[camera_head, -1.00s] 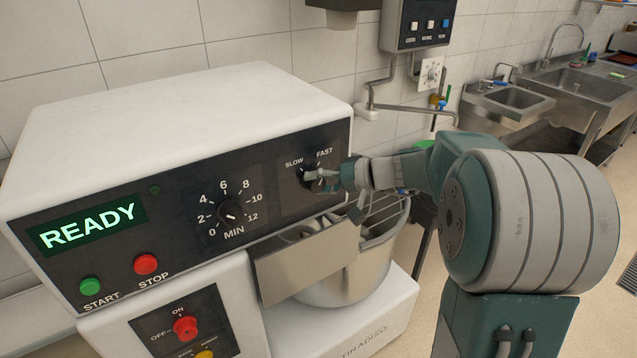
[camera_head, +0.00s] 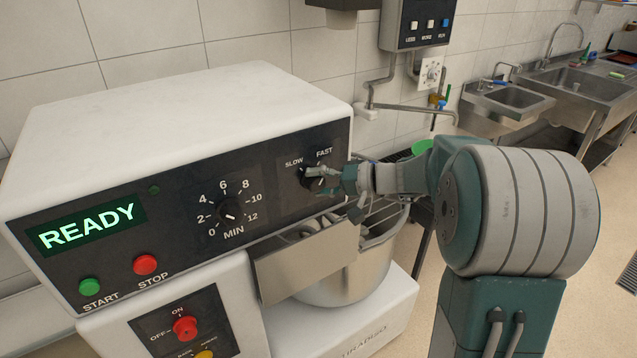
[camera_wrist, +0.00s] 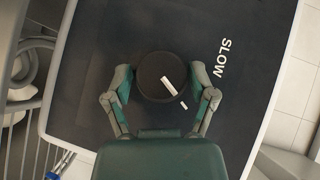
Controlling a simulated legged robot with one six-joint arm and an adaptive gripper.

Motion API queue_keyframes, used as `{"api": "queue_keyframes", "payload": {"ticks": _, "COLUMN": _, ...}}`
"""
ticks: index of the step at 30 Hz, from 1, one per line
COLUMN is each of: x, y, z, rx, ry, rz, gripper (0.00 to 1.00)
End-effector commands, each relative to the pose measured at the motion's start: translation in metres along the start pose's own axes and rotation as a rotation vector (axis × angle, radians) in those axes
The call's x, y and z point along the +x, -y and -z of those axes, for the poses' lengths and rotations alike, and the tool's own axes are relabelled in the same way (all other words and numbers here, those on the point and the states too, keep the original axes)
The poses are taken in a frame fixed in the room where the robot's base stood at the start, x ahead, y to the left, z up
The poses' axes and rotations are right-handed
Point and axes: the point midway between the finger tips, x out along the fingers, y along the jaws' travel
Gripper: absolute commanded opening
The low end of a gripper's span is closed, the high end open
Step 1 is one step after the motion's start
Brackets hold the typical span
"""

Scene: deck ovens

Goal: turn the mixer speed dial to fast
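The speed dial (camera_wrist: 151,84) is a round black knob with a white pointer line on the mixer's dark front panel. In the head view the FAST label (camera_head: 324,153) is above right of the dial. My gripper (camera_wrist: 161,77) has one finger on each side of the dial, with narrow gaps, and looks open. In the head view my gripper (camera_head: 322,181) partly covers the dial.
The minute timer dial (camera_head: 230,211), a green READY display (camera_head: 88,227), and START (camera_head: 90,287) and STOP (camera_head: 146,265) buttons are left on the panel. The steel bowl (camera_head: 345,279) is below my gripper. Sinks stand at the far right.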

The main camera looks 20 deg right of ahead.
Motion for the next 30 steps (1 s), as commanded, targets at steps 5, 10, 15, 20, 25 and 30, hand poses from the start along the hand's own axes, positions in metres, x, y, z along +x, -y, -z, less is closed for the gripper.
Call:
{"api": "queue_keyframes", "payload": {"ticks": 5, "x": -0.001, "y": 0.001, "z": 0.001, "rx": -0.001, "ry": -0.005, "rz": 0.001, "gripper": 0.93}}
{"api": "queue_keyframes", "payload": {"ticks": 10, "x": -0.001, "y": 0.001, "z": 0.0, "rx": -0.001, "ry": -0.003, "rz": 0.001, "gripper": 0.93}}
{"api": "queue_keyframes", "payload": {"ticks": 15, "x": -0.008, "y": 0.001, "z": 0.0, "rx": -0.001, "ry": -0.004, "rz": 0.0, "gripper": 0.93}}
{"api": "queue_keyframes", "payload": {"ticks": 20, "x": -0.035, "y": 0.0, "z": 0.001, "rx": 0.0, "ry": -0.007, "rz": -0.001, "gripper": 0.93}}
{"api": "queue_keyframes", "payload": {"ticks": 25, "x": -0.072, "y": 0.0, "z": 0.002, "rx": 0.0, "ry": -0.007, "rz": -0.001, "gripper": 0.93}}
{"api": "queue_keyframes", "payload": {"ticks": 30, "x": -0.102, "y": 0.0, "z": 0.002, "rx": -0.001, "ry": -0.006, "rz": -0.001, "gripper": 0.93}}
